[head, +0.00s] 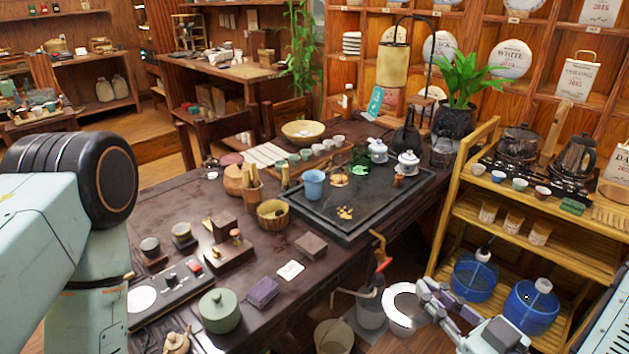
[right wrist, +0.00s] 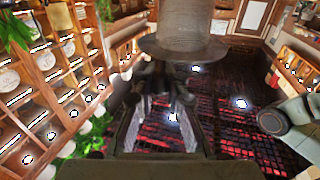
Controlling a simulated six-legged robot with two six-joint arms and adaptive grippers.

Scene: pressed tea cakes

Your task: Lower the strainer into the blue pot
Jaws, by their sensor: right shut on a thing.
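The strainer (head: 404,318) is a pale grey cylinder with a wide flange, held off the table's right front side. It shows large in the right wrist view (right wrist: 188,38), where its mesh-like wall and flange are seen. My right gripper (head: 424,292) is shut on it at its right side; the fingers also show in the right wrist view (right wrist: 163,90). A light blue pot (head: 313,184) with a side handle stands upright on the dark tea tray, up and left of the strainer and apart from it. My left gripper is out of view.
The dark tray (head: 392,212) also holds white lidded pots (head: 408,163) and small ornaments. A faucet-like piece with a red handle (head: 381,265) stands by the table's edge. A wooden shelf (head: 465,212) with blue water jugs (head: 531,308) is at the right.

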